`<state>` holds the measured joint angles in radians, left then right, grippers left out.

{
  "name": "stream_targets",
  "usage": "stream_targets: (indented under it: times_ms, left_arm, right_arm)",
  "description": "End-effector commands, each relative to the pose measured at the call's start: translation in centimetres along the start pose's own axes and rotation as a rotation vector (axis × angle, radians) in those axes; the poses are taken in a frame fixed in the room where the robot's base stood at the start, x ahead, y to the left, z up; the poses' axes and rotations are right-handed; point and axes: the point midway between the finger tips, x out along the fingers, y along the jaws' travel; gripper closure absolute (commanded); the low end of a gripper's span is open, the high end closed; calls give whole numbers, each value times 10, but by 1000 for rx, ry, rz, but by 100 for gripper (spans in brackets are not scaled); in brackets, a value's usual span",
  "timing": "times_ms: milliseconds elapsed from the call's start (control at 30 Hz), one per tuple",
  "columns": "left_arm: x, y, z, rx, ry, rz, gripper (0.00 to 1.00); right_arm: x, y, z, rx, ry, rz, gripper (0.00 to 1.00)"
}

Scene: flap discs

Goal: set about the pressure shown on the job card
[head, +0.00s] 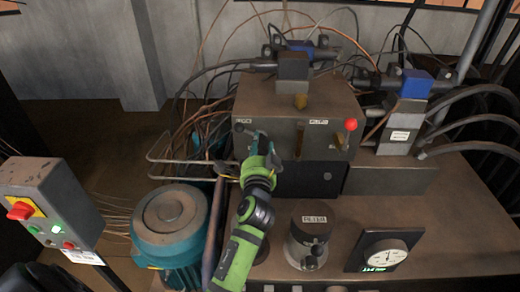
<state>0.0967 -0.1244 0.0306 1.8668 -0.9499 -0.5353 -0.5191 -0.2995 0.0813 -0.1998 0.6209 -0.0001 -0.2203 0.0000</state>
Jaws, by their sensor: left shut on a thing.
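The pressure gauge (385,253) has a white round dial on a black panel at the lower right; its reading is too small to make out. My left gripper (254,138) is shut at the left front of the grey-brown valve box (325,103), under a small white label. The part between its fingers is mostly hidden, and I cannot tell what it is. A red-knobbed lever (351,125) stands upright at the box's right front. A white card (82,257) hangs under the switch box at the left; its text is unreadable. My right gripper is not in view.
The switch box (48,203) has a red button and green lights. A teal motor (173,226) stands left of my left arm. A labelled filter cap (308,240) stands right of the arm. Hoses and cables crowd the back.

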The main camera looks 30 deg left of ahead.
Motion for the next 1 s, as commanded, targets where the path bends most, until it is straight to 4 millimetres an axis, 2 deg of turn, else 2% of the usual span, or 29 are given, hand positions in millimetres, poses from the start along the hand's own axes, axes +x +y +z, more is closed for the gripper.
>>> stream_targets:
  times_ms: [500,533,567,600,867,1000]
  left_arm:
    - [0,-2,0,-19,0,-5,88]
    - [0,-2,0,-19,0,-5,48]
    - [0,-2,0,-19,0,-5,36]
    - [0,-2,0,-18,0,-5,32]
    - [0,-1,0,-18,0,-2,32]
    - [0,-7,-2,-20,1,-5,32]
  right_arm:
    - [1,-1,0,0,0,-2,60]
    - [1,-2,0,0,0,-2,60]
    - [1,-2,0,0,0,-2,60]
    - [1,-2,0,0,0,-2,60]
    - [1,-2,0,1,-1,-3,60]
    - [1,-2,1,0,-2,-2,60]
